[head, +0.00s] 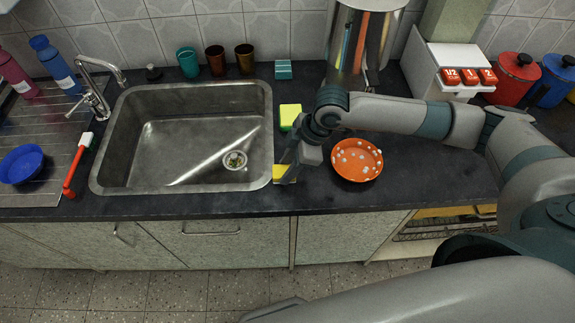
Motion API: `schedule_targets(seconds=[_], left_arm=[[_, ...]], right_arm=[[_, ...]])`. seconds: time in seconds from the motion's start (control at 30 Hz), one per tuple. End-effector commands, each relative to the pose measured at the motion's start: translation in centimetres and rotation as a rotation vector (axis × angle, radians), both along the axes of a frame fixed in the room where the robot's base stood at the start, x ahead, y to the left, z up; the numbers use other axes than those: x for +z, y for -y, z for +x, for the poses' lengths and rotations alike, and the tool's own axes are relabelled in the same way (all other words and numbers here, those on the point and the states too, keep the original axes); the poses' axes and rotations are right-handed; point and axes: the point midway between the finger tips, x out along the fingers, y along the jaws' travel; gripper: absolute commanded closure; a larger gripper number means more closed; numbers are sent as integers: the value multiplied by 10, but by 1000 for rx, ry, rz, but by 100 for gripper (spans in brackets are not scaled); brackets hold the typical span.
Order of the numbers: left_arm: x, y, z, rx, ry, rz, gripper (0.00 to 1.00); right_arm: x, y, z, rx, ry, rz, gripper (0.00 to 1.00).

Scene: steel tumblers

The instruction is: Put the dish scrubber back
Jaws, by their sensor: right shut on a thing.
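My right gripper (287,170) is shut on a yellow item (280,171) at the front right corner of the sink, just above or at the counter edge. The gripper hides part of this item, and I cannot tell its full shape or whether it is the dish scrubber. A yellow and green sponge (290,116) lies on the counter right of the sink. A teal block (283,69), perhaps another sponge, lies behind it near the wall. A red-handled brush with a white head (76,170) lies left of the sink. My left gripper is not in view.
The steel sink (130,150) is empty. An orange dish with small white pieces (357,160) stands right of my gripper. Several cups (187,62) line the wall behind the sink. A large steel container (358,40) stands at the back. A blue bowl (22,164) sits far left.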

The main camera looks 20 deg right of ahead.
Motion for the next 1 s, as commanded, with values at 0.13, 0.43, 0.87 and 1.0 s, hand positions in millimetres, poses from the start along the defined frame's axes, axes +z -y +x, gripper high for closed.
schedule_targets(seconds=[0.13, 0.43, 0.87, 1.0], left_arm=[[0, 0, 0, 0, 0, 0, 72], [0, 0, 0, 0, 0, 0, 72], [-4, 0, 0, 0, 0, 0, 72], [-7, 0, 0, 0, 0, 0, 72]], right_arm=[[-2, 0, 0, -1, 0, 0, 84], [-2, 0, 0, 0, 0, 0, 47], [17, 7, 0, -1, 3, 0, 47], [36, 15, -3, 0, 3, -1, 47]])
